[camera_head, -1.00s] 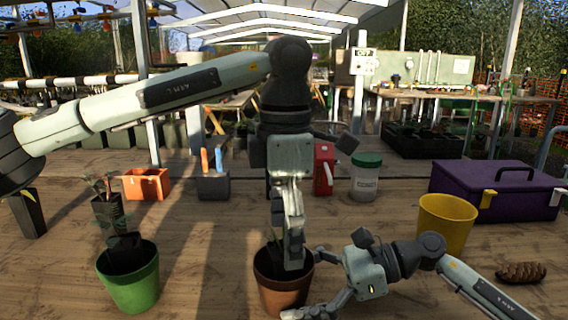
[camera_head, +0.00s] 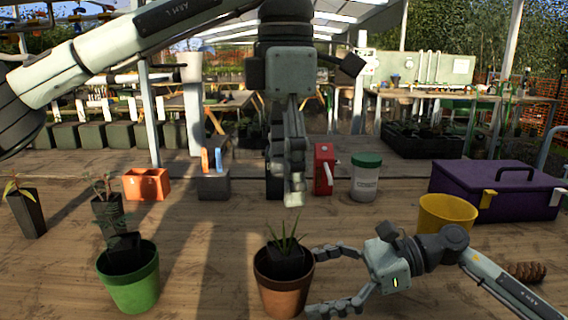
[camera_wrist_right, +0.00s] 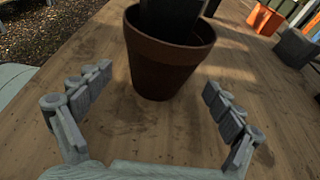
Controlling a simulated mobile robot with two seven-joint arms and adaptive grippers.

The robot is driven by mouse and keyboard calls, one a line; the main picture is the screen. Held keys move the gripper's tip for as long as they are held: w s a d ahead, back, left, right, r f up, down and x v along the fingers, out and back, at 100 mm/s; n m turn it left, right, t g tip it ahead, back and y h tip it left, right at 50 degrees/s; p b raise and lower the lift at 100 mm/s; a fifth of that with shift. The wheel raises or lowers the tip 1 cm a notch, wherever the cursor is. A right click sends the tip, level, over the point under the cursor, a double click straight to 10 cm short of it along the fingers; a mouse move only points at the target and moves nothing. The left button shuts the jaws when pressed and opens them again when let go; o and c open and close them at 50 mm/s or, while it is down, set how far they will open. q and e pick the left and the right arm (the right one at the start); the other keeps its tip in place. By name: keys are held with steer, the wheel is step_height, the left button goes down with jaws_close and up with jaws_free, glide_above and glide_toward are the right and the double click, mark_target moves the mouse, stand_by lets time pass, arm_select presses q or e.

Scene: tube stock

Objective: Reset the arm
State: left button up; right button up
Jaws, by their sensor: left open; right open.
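My left gripper (camera_head: 292,190) hangs fingers down in the head view, above and behind the terracotta pot (camera_head: 284,290). It holds nothing that I can see, and its fingers overlap in this view. The terracotta pot holds a dark inner pot with a spiky green plant (camera_head: 285,240). My right gripper (camera_head: 318,280) is low at the right of that pot, open and empty, its fingers pointing at it. In the right wrist view the terracotta pot (camera_wrist_right: 160,68) stands just beyond and between the spread fingertips of the right gripper (camera_wrist_right: 160,78).
A green pot (camera_head: 133,285) with a seedling stands at the left, near dark potted seedlings (camera_head: 28,213). A yellow pot (camera_head: 445,215), purple toolbox (camera_head: 495,188) and pinecone (camera_head: 527,271) are right.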

mark_target(285, 253)
steer(key=v, duration=0.8)
steer(key=shift+d+r, duration=0.15)
steer(key=shift+d, duration=0.2)
steer(key=x, duration=1.2)
steer(key=shift+a, duration=0.4)
arm_select(q)
step_height(285, 253, down, 12)
arm_select(e)
steer(key=shift+d, duration=0.15)
arm_select(q)
step_height(285, 253, up, 5)
steer(key=shift+r, duration=0.2)
arm_select(e)
steer(key=v, duration=0.3)
steer(key=shift+d, duration=0.45)
steer(key=shift+d+r, duration=0.2)
steer(key=shift+d, duration=0.4)
